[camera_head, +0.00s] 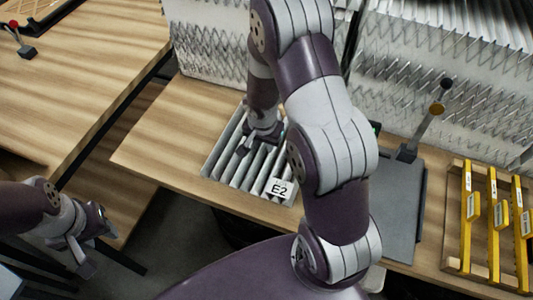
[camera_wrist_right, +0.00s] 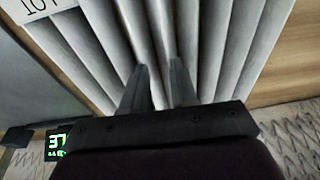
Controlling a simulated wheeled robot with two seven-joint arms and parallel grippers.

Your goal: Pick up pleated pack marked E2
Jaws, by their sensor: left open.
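The pleated pack marked E2 (camera_head: 222,163) lies on the wooden table, with a white label at its front right corner. Its light ridges fill much of the right wrist view (camera_wrist_right: 225,45). My right gripper (camera_head: 243,150) is over the pack, pointing down into it. In the right wrist view its two dark fingers (camera_wrist_right: 160,72) are close together among the ridges, with a ridge seemingly pinched between them. The fingertips are partly hidden. My left gripper (camera_head: 98,245) is open and empty, off the table at the lower left.
A grey plate with a post (camera_head: 398,205) stands right of my right arm. A wooden rack (camera_head: 453,240) with yellow labelled bars is at the far right. White pleated panels (camera_head: 210,45) line the back. The table left of the pack is clear.

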